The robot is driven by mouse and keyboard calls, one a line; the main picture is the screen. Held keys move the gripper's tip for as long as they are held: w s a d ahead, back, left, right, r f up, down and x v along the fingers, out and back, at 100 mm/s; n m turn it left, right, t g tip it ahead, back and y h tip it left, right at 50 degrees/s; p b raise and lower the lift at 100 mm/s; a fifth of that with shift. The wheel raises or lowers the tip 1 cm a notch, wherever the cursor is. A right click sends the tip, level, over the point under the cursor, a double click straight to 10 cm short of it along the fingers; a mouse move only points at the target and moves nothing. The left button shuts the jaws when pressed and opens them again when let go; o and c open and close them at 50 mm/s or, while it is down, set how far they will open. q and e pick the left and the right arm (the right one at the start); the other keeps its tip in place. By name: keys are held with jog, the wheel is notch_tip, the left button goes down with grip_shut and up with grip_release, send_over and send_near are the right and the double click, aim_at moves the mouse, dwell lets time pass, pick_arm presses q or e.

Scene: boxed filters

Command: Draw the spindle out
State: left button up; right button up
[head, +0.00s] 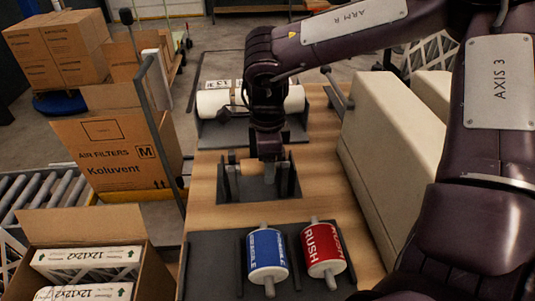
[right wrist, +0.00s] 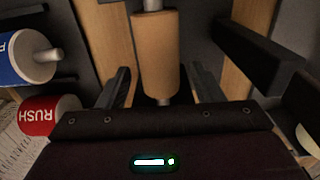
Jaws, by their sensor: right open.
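A bare tan core (head: 250,167) lies across a dark cradle (head: 231,186) in the middle of the bench. In the right wrist view the core (right wrist: 155,52) has a grey spindle (right wrist: 157,20) sticking out of its far end; a short stub shows at the near end. My right gripper (head: 269,158) is over the cradle, pointing down. Its fingers (right wrist: 160,88) are open, one on each side of the core's near end, with gaps visible, and hold nothing. It hides part of the core in the head view. My left gripper is not in view.
A blue label roll (head: 266,254) and a red RUSH roll (head: 323,249) sit on spindles nearer me. A white roll (head: 215,103) lies in a holder behind. A beige machine housing (head: 385,140) bounds the right; boxed filters (head: 85,262) stand left.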

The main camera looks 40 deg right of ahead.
jog(key=shift+c, duration=0.2)
jog(key=c, duration=0.5)
jog(key=shift+w, duration=0.1)
jog(key=c, duration=0.7)
jog(key=shift+o, duration=0.2)
jog(key=shift+r, duration=0.1)
jog(key=shift+r, duration=0.1)
jog(key=shift+r+p, duration=2.3)
jog(key=shift+r, duration=0.75)
